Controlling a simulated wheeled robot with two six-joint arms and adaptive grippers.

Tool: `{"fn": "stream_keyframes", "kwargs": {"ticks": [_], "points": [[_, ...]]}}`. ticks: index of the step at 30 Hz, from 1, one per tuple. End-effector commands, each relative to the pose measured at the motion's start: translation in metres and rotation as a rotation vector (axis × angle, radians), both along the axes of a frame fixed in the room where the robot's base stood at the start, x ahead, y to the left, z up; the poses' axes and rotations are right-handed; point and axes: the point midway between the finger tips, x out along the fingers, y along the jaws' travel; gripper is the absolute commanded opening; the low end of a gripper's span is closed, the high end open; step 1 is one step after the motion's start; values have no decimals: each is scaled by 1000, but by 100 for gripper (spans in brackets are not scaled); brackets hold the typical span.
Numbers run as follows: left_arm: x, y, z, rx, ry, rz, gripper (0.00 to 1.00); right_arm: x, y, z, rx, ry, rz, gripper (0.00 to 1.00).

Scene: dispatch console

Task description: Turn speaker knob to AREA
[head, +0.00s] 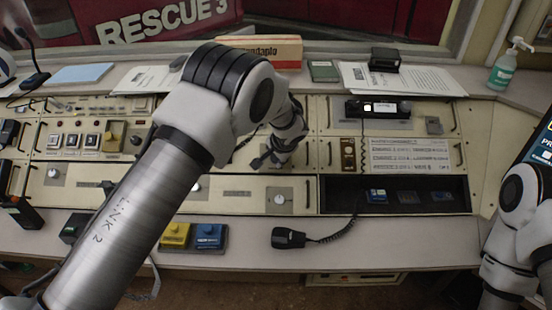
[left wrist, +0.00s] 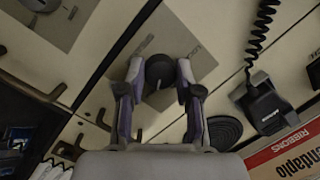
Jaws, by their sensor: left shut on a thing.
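The speaker knob (left wrist: 160,72) is a dark round knob on a grey label plate (left wrist: 168,32), seen in the left wrist view. My left gripper (left wrist: 160,76) has its two fingers on opposite sides of the knob and is shut on it. A small light mark shows on the knob; the plate's lettering is too blurred to read, so I cannot tell the position it points to. In the head view my left gripper (head: 268,158) is down at the middle console panel, and the knob is hidden by it. My right arm is at the right edge; its gripper is out of view.
A black handset (head: 288,238) with a coiled cord lies on the front ledge. Yellow (head: 175,235) and blue (head: 208,236) blocks sit to its left. A black coiled-cord handset (left wrist: 265,105) and a round black speaker grille (left wrist: 222,132) are near the gripper.

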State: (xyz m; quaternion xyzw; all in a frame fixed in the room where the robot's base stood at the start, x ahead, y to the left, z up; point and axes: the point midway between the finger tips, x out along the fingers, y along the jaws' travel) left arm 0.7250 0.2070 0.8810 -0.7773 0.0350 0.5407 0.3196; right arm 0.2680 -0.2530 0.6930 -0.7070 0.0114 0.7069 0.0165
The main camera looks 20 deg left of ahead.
Motion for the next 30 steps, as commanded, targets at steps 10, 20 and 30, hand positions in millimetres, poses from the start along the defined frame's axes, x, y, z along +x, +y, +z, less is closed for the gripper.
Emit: {"fn": "stream_keyframes", "kwargs": {"ticks": [10, 20, 30], "points": [[0, 0, 0, 4, 1, -8, 0, 0, 0, -1, 0, 0, 0, 40], [0, 0, 0, 4, 1, -7, 59, 0, 0, -1, 0, 0, 0, 40], [-13, -10, 29, 5, -2, -7, 59, 0, 0, 0, 0, 0, 0, 40]]}}
